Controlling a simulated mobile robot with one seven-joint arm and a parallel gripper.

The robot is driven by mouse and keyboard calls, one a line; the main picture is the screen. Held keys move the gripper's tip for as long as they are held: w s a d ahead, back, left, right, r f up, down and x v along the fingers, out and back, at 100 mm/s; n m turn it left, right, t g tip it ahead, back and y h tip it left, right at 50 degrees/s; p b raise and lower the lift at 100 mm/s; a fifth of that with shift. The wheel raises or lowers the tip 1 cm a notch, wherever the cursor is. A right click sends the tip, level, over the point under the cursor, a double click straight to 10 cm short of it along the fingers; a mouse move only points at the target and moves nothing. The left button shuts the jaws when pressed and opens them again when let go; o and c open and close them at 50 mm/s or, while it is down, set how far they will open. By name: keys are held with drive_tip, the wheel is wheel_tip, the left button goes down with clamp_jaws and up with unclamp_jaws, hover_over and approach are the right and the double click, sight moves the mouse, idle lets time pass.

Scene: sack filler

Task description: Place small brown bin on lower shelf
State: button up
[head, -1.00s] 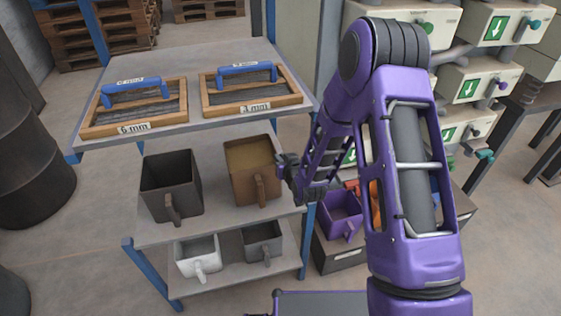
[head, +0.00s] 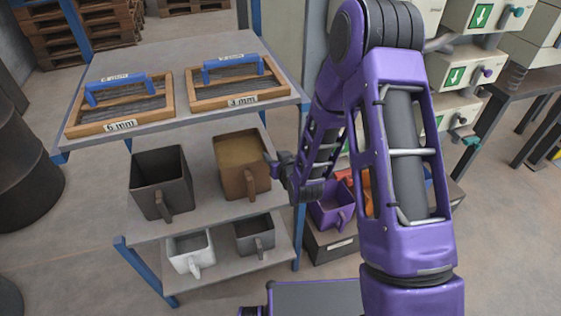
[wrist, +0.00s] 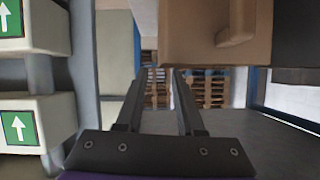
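The brown bin (head: 243,180) stands upright on the middle shelf (head: 206,207) of the blue-framed rack, its handle towards me. The lower shelf (head: 222,268) holds a white bin (head: 189,252) and a small grey bin (head: 254,236). My gripper (head: 272,166) is close to the brown bin's right side in the head view; whether they touch I cannot tell. In the wrist view, which looks upside down, the brown bin (wrist: 195,40) fills the upper right. My gripper's two fingers (wrist: 159,72) are apart with nothing between them.
A dark bin (head: 160,182) stands left of the brown bin. Two sieves, 6 mm (head: 122,126) and 3 mm (head: 242,101), lie on the top shelf. A purple bin (head: 333,207) is right of the rack. Cream boxes with green arrow signs (head: 456,76) stand at right.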

drive_tip(key=v, duration=0.8)
drive_tip(key=shift+s, duration=0.2)
